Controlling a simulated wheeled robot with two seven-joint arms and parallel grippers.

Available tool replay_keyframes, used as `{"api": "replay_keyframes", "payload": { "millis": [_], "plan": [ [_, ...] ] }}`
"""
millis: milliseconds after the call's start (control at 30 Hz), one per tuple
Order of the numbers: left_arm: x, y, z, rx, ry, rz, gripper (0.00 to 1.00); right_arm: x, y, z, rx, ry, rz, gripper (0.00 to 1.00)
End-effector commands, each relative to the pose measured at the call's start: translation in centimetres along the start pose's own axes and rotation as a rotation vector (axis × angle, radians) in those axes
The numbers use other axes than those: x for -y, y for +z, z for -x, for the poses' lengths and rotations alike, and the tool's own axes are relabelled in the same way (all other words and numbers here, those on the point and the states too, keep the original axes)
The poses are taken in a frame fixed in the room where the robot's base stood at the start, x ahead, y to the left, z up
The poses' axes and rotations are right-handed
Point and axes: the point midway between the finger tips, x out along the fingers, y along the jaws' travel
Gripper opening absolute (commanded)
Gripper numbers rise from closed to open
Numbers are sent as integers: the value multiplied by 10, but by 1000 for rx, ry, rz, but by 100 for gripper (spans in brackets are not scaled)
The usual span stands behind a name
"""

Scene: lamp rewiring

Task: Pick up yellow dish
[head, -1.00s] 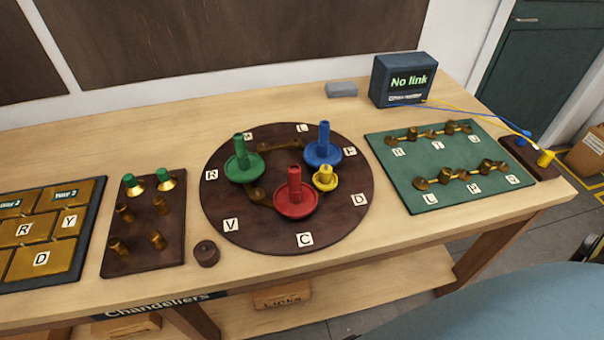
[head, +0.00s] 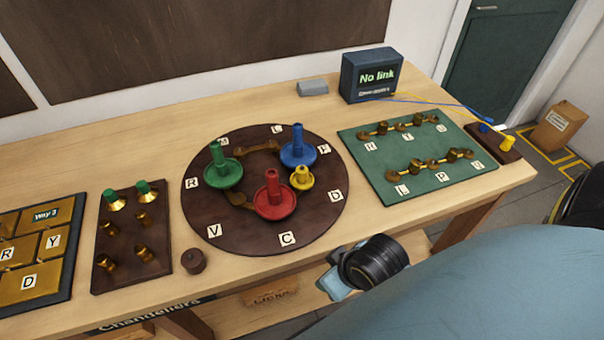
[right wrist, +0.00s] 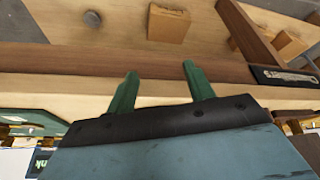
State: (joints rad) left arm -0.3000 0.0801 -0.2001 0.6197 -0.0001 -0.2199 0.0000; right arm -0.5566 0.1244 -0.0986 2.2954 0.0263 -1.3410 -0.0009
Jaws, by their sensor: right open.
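The yellow dish (head: 302,178) is small, with a short upright stem. It sits on the round dark brown board (head: 225,240), just right of the red dish (head: 274,200) and below the blue dish (head: 298,151). The green dish (head: 222,172) stands to the left on the same board. My right gripper (right wrist: 155,85) shows in the right wrist view with two green fingers apart and nothing between them, near the bench's wooden edge. In the head view my right arm is low in front of the bench, and its fingers cannot be made out. My left gripper is out of view.
A green board (head: 400,190) with brass fittings and letter tiles lies to the right. A screen box (head: 370,75) reads "No link". A brown peg block (head: 130,265) and a small dark knob (head: 193,261) are left of the round board. Bare wood lies in front.

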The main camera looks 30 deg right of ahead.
Motion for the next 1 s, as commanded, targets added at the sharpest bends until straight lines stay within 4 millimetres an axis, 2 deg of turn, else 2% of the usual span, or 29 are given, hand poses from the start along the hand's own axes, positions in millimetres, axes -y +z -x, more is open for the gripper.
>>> {"api": "replay_keyframes", "payload": {
  "millis": [33,100,333,500,733,867,1000],
  "plan": [
    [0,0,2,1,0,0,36,-3,-9,16,-34,3,-2,53],
    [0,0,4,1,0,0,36,-12,-27,28,-128,7,-14,53],
    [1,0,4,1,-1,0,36,-38,-67,29,-375,21,-49,53],
    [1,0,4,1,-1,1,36,-62,-95,37,-570,42,-80,53],
    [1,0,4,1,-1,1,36,-88,-118,52,-763,70,-109,53],
    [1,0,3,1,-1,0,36,-93,-129,48,-792,74,-114,53],
    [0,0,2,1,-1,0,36,-95,-146,31,-792,73,-115,53]
  ]
}}
